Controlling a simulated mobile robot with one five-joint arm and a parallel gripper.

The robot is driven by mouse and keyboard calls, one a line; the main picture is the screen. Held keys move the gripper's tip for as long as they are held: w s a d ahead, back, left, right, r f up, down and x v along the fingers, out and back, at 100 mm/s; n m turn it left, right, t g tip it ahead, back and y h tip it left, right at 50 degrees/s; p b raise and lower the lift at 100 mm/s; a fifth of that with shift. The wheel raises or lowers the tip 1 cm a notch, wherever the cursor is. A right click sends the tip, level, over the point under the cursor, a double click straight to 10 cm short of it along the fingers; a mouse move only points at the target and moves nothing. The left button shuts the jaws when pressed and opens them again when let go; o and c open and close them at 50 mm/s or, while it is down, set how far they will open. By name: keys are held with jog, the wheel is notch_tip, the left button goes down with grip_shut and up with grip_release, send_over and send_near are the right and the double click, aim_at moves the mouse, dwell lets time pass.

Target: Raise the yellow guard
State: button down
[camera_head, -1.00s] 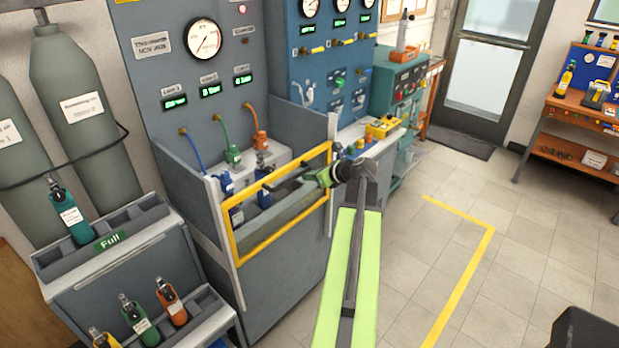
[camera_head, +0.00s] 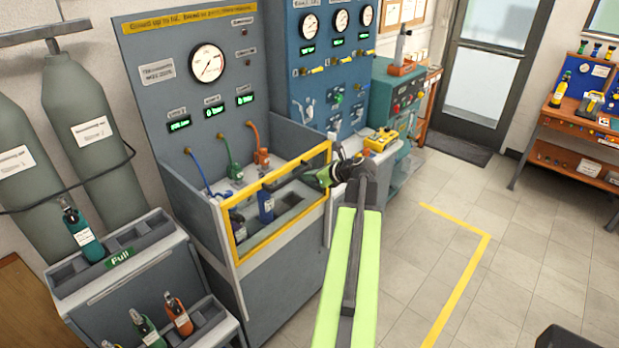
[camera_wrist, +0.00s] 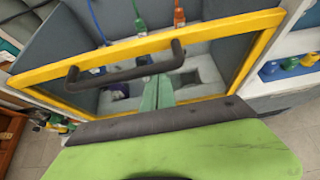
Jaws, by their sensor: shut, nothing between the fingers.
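The yellow guard (camera_head: 284,240) is a yellow rectangular frame across the front of the grey test bench bay, in its low position. A dark bar handle (camera_wrist: 125,66) runs along its upper part in the wrist view; it also shows in the head view (camera_head: 287,175). My gripper (camera_head: 322,177) is at the right part of the guard, near the handle's right end. In the wrist view my gripper's green fingers (camera_wrist: 158,92) are together, with nothing held. They point at the guard just below the handle. Whether they touch it cannot be told.
Behind the guard are a blue bottle (camera_head: 265,206), a dark bottle and several coloured hoses. A rack (camera_head: 150,245) with coloured bottles stands at the left. A blue panel (camera_head: 330,80) stands behind at the right.

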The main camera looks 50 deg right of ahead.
jog(key=s+r+p, duration=0.1)
jog(key=s+p, duration=0.1)
jog(key=s, duration=0.7)
jog(key=shift+s+a+r, duration=0.15)
jog(key=shift+s+a, duration=0.05)
jog(key=shift+a, duration=0.15)
